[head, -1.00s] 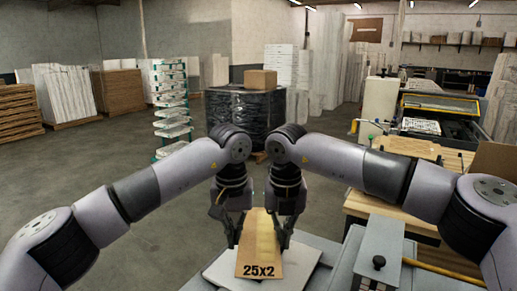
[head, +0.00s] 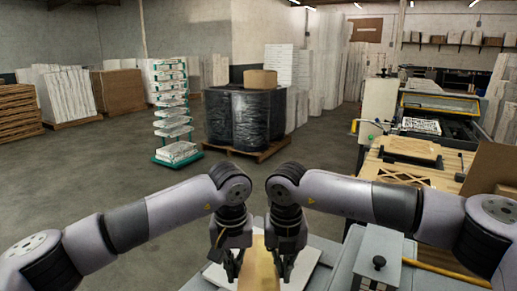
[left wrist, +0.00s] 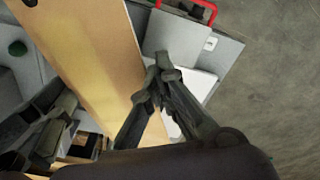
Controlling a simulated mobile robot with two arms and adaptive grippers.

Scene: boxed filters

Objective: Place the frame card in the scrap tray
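A long brown card or board (head: 258,270) stands between my two grippers in the head view; its lower part runs out of the picture. In the left wrist view the brown board (left wrist: 88,60) fills the left side. My left gripper (head: 234,277) is at its left edge. In the left wrist view the left gripper's fingertips (left wrist: 163,72) come together beside the board's edge; whether they press on it is unclear. My right gripper (head: 285,275) is at the opposite edge, with its fingers drawn together. I cannot identify the scrap tray with certainty.
A white flat piece (head: 314,262) lies beneath the board on a grey surface. The left wrist view shows a red handle (left wrist: 213,10) at a grey panel. A wooden bench (head: 372,165) stands at right, a wrapped pallet load (head: 238,118) behind.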

